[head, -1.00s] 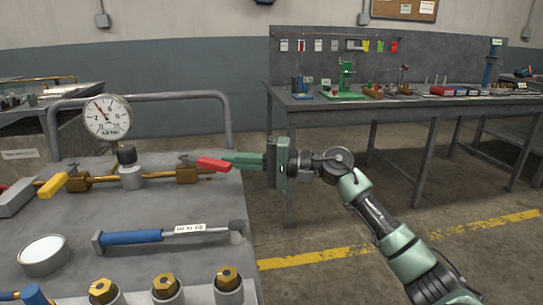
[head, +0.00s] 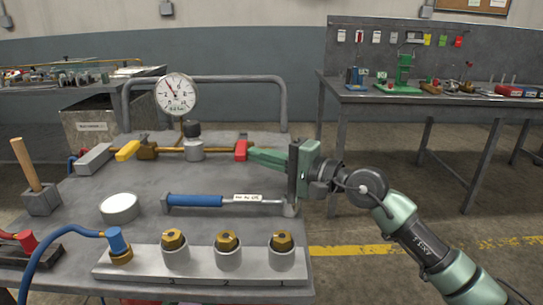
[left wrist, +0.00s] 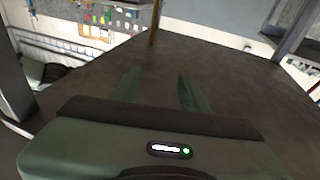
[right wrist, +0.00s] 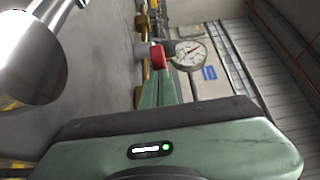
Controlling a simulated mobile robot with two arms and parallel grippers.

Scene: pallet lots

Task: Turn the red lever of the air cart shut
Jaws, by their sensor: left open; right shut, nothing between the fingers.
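The red lever (head: 241,149) sits at the right end of the brass pipe (head: 168,149) on the air cart (head: 150,185). It looks short and end-on in the head view, lying across the pipe. In the right wrist view the red lever (right wrist: 158,57) shows just beyond the fingertips. My right gripper (head: 254,154) is shut and empty, its fingertips at the lever's right side; they look to be touching it, but I cannot be sure. My left gripper (left wrist: 157,80) is open and empty over bare floor, and is out of the head view.
A pressure gauge (head: 176,94) and a yellow lever (head: 127,151) are on the same pipe. A blue-handled tool (head: 208,201) lies in front. Several brass fittings stand in a front block (head: 205,265). A grey rail (head: 230,79) runs behind. A workbench (head: 350,96) stands at the right.

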